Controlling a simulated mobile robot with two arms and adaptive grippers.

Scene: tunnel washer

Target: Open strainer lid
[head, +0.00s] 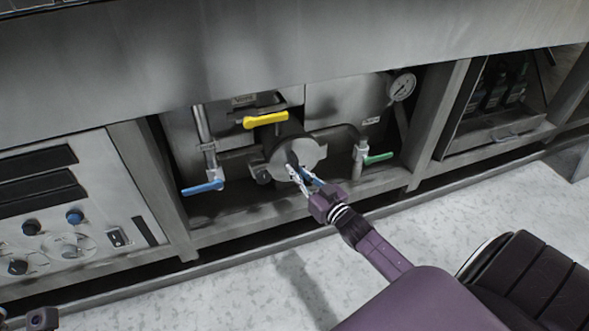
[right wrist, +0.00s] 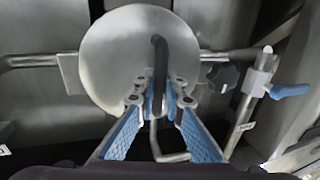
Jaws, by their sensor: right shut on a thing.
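The strainer lid (head: 312,150) is a round grey metal disc low in the open bay of the machine, and it looks shut. It fills the upper middle of the right wrist view (right wrist: 115,55). A bent metal bar handle (right wrist: 158,55) stands out from its face. My right gripper (head: 298,175) is at the lid, and its blue-padded fingers (right wrist: 161,92) are closed on the handle from both sides. The fingers hide part of the handle. A small part of my left gripper (head: 42,318) seems to show at the bottom left corner, too cut off to read.
Around the lid are a yellow valve handle (head: 265,120) above, a blue one (head: 203,187) at left and a green one (head: 378,158) at right. A pressure gauge (head: 401,87) is upper right. A control panel (head: 75,215) stands left. The floor (head: 225,285) in front is clear.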

